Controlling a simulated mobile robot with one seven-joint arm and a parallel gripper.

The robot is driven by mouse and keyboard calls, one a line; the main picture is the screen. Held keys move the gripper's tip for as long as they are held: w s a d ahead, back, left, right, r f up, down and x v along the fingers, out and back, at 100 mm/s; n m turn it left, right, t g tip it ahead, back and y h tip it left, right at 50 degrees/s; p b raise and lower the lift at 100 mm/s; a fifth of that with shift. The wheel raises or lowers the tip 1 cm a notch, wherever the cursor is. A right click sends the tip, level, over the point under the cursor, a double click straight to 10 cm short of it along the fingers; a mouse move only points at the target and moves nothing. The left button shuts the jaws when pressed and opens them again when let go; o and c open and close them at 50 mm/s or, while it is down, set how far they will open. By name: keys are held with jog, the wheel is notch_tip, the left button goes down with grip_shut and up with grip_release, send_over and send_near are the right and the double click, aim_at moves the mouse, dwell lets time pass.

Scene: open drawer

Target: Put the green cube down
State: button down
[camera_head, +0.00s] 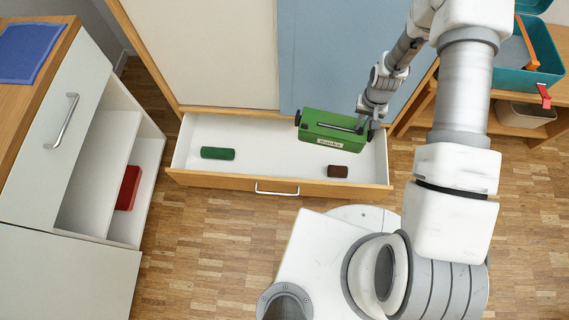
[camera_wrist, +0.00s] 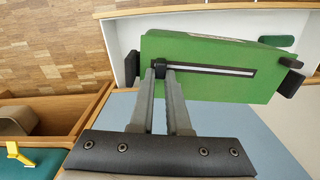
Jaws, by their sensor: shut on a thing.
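The green cube shows as a bright green box (camera_head: 322,138) with a dark slot and a pale label on its side. It is over the right half of the open drawer (camera_head: 240,181), slightly tilted. My gripper (camera_head: 365,122) is at its right end in the head view and is shut on it. In the wrist view the green box (camera_wrist: 205,85) fills the upper middle, with the fingers of my gripper (camera_wrist: 168,72) against its slotted face. Whether the box's underside touches anything is hidden.
In the drawer lie a dark green block (camera_head: 217,153) at left and a brown block (camera_head: 337,171) below the box; white floor is free between them. A cabinet holding a red object (camera_head: 128,187) stands left. A teal box (camera_head: 530,65) sits on a wooden shelf at right.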

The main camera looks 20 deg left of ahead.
jog(key=a+f+b, duration=0.5)
jog(key=f+b, duration=0.1)
jog(key=f, duration=0.7)
jog(key=w+a+f+n+b, duration=0.1)
jog(key=a+f+b, duration=0.4)
jog(key=f, duration=0.8)
jog(key=a+f+b, duration=0.5)
jog(key=f+b, duration=0.2)
jog(key=f, duration=0.7)
jog(key=shift+w+a+n, duration=0.15)
jog(key=shift+a+n, duration=0.25)
jog(key=c, duration=1.3)
grip_release()
jog(key=shift+f, duration=0.15)
jog(key=shift+c, duration=0.2)
jog(key=o, duration=0.4)
jog(key=shift+o, duration=0.2)
